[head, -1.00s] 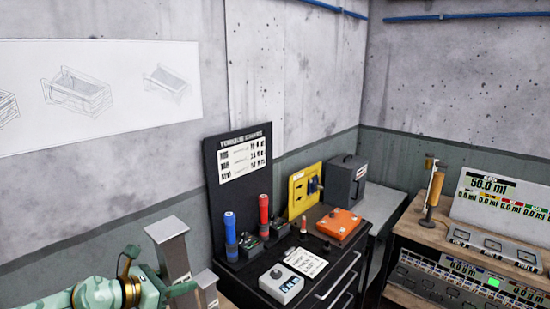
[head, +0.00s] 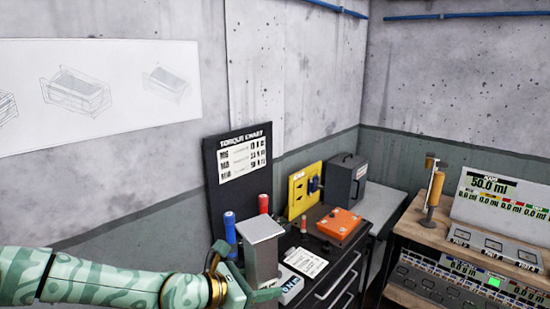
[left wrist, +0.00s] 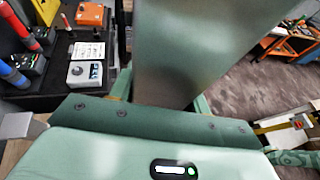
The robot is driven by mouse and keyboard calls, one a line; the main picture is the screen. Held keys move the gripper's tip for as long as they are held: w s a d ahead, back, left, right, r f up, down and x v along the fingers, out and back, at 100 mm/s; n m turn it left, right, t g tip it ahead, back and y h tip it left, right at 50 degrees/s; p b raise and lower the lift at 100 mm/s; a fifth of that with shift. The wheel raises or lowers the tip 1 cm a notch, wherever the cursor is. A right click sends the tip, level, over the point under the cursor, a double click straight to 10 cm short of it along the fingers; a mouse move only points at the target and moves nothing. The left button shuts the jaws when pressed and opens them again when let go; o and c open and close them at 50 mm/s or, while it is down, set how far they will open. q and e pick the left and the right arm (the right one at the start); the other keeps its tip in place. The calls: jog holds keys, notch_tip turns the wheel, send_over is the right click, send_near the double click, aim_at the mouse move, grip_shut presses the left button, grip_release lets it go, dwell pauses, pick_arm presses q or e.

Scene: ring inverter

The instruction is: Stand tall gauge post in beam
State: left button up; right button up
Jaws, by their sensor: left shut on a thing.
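A tall grey metal post (head: 262,256) with a flat square top stands upright in my left gripper (head: 262,291), at the lower middle of the head view. The gripper is shut on the post; its lower end is out of frame. In the left wrist view the post (left wrist: 186,48) rises large and grey between the fingers, hiding much of what lies beyond. I cannot make out a beam for the post in these views. My right gripper does not show.
A dark tool cart (head: 338,272) stands just beyond the post. It carries a blue-handled tool (head: 230,228), a red one (head: 264,204), an orange box (head: 339,223) and a white card (head: 306,262). A wooden bench (head: 428,234) with readout panels stands at right.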

aim_at(245, 256)
pick_arm(q)
jog(key=shift+n+t+y, duration=0.5)
jog(key=shift+n+t, duration=0.3)
jog(key=shift+a+r, duration=0.15)
jog(key=shift+r, duration=1.05)
jog(key=shift+a+r, duration=0.15)
jog(key=shift+r, duration=1)
jog(key=shift+a+r+n, duration=0.1)
jog(key=shift+r+n, duration=0.2)
jog(key=shift+r, duration=0.05)
jog(key=a+r+n+t+y, duration=0.2)
jog(key=shift+s+a+r, duration=0.1)
jog(key=shift+a+r, duration=0.05)
jog(key=shift+a, duration=0.2)
jog(key=s+a+f+n+t+y, duration=0.1)
jog(key=s+a+n+t+y, duration=0.1)
jog(key=s+a+n+y, duration=0.45)
jog(key=s+a+f+n+t+y, duration=0.1)
jog(key=s+a+y, duration=0.15)
jog(key=a, duration=0.75)
notch_tip(245, 256, down, 24)
jog(key=d+b, duration=0.2)
jog(key=b, duration=2.1)
jog(key=shift+f+h, duration=0.2)
jog(key=shift+h, duration=0.1)
